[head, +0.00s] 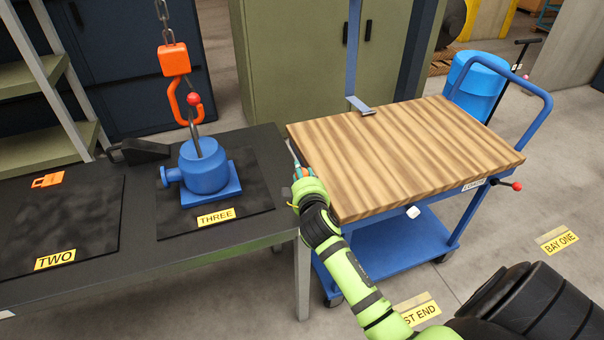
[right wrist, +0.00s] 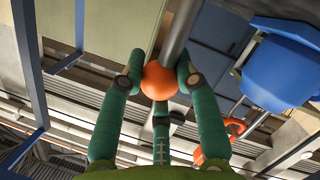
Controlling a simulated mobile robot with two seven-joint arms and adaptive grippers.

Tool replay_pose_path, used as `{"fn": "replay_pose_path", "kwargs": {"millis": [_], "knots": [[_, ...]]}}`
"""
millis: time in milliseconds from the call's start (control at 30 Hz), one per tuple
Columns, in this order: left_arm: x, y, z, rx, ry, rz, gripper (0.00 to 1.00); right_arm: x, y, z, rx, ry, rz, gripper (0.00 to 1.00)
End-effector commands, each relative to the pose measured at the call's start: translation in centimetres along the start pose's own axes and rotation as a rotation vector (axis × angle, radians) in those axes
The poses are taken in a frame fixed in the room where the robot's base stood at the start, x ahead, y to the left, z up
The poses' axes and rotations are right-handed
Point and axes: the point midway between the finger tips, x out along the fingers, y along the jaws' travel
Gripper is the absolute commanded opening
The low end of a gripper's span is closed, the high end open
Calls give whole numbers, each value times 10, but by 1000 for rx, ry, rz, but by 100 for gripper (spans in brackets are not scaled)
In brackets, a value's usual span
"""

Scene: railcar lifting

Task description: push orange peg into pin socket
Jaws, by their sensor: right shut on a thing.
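My right gripper (head: 301,172) is in the narrow gap between the dark bench and the wooden-topped cart. In the right wrist view its green fingers (right wrist: 160,95) are closed around the round orange end of the orange peg (right wrist: 163,82). A grey rod (right wrist: 184,30) extends from beside this orange end, away from the palm. In the head view the peg is mostly hidden by the gripper, with a thin grey length showing just beyond it. I cannot make out the pin socket or whether the rod is in it. My left gripper is not in view.
A blue pump-like body (head: 204,168) sits on the bench mat marked THREE, with an orange hook (head: 186,98) on a chain above it. The blue cart (head: 400,160) stands close on the right. A blue drum (head: 478,85) is behind it. Open floor lies at right.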

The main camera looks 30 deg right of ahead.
Motion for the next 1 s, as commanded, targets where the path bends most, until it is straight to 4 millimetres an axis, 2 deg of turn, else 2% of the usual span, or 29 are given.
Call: {"fn": "replay_pose_path", "kwargs": {"millis": [1000], "knots": [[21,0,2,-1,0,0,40,6,-20,16,0,0,1,0]]}}
